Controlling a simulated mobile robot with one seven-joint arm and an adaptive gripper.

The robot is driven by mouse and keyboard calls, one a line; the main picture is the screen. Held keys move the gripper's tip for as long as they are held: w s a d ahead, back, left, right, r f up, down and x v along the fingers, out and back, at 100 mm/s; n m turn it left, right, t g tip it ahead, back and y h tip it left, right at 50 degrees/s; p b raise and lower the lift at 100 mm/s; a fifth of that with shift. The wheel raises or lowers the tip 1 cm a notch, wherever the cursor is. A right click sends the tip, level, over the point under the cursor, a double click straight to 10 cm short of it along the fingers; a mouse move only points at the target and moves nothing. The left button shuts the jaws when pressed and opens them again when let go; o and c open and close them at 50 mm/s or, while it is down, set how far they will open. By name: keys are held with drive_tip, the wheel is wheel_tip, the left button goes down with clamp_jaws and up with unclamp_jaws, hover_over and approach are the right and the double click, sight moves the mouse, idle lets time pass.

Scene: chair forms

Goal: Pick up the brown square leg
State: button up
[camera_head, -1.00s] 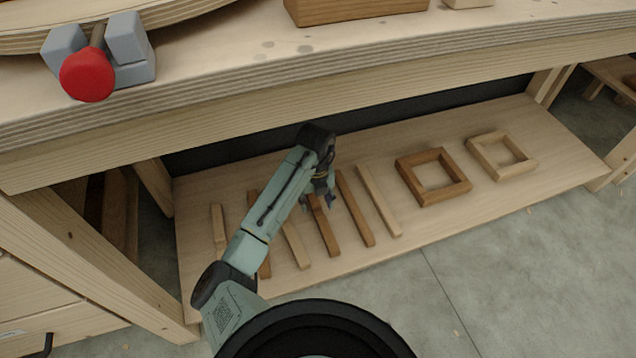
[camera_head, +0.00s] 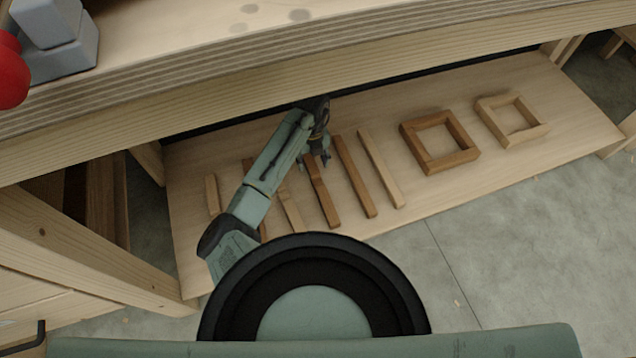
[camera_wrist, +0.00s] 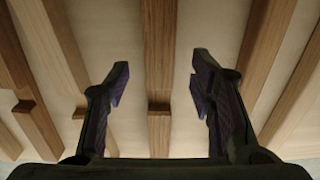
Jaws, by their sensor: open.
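Several wooden legs lie side by side on the low shelf under the bench, some brown and some pale. One brown leg (camera_head: 322,190) lies below my gripper (camera_head: 316,160) in the head view. In the wrist view this brown leg (camera_wrist: 159,60) runs between the two fingers of my open gripper (camera_wrist: 158,85), with a gap on each side and a notch partway along it. Another brown leg (camera_head: 354,175) lies just to its right. A further brown leg is partly hidden behind my arm. I cannot tell which brown leg is the square one.
A brown square frame (camera_head: 406,141) and a pale square frame (camera_head: 483,112) lie on the shelf (camera_head: 520,85) to the right. A pale leg (camera_head: 380,168) lies between them and the brown legs. The bench top (camera_head: 380,15) overhangs the shelf's back edge.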

sight(312, 166)
drive_tip(key=shift+w+a+f, duration=0.1)
drive_tip(key=shift+w+f, duration=0.05)
drive_tip(key=shift+f, duration=1.35)
drive_tip(key=shift+c, duration=0.2)
clamp_jaws()
